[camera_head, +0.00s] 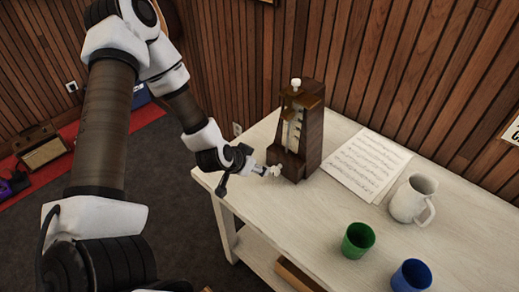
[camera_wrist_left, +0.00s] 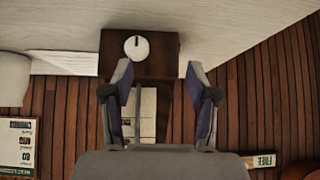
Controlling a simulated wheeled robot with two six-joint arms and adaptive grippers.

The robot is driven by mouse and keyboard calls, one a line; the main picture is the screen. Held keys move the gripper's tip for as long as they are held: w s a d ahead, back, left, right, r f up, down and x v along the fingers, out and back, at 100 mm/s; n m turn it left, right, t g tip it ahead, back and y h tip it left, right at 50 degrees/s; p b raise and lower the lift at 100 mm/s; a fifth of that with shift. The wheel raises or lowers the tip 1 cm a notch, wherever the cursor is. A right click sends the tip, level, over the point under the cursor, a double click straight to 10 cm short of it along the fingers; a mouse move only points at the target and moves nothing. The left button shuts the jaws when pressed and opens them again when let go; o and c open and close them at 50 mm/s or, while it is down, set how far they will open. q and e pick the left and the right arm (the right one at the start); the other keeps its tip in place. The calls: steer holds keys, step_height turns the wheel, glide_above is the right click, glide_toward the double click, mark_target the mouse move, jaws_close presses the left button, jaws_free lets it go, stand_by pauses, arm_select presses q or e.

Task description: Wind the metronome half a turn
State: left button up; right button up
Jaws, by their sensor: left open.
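The metronome (camera_head: 312,120) is a dark wooden tapered case standing upright near the table's far left edge, with a pale scale on its front and a white weight at its top. A white winding key (camera_head: 274,171) is low on its left side. My left gripper (camera_head: 262,170) points at the key from the left, close to it; I cannot tell if they touch. In the left wrist view the key (camera_wrist_left: 136,47) is a round white knob with a dark mark on the case (camera_wrist_left: 165,62), beyond my open fingers (camera_wrist_left: 160,85). My right gripper is not in view.
On the pale table (camera_head: 300,215) lie sheet music (camera_head: 365,163), a white mug (camera_head: 412,198), a green cup (camera_head: 358,240) and a blue cup (camera_head: 411,276). A wood-slat wall (camera_head: 380,60) rises close behind the table. The table's front left is clear.

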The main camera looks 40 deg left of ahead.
arm_select(q)
steer(key=m+y+p, duration=0.1)
steer(key=y, duration=0.1)
steer(key=w+a+m+y+p, duration=0.1)
steer(key=y, duration=0.1)
steer(key=shift+a+f+g, duration=0.1)
steer(key=shift+a+g, duration=0.1)
steer(key=shift+g, duration=0.1)
steer(key=s+d+r+m+t+y+p, duration=0.1)
steer(key=d+m+t+y+p, duration=0.1)
steer(key=d+m+y, duration=0.1)
steer(key=s+d+r+m+t+y+p, duration=0.1)
steer(key=d+r+m+t+y+p, duration=0.1)
steer(key=d, duration=0.4)
steer(key=m+y, duration=0.1)
steer(key=m, duration=0.1)
steer(key=shift+s+d+r+m, duration=0.3)
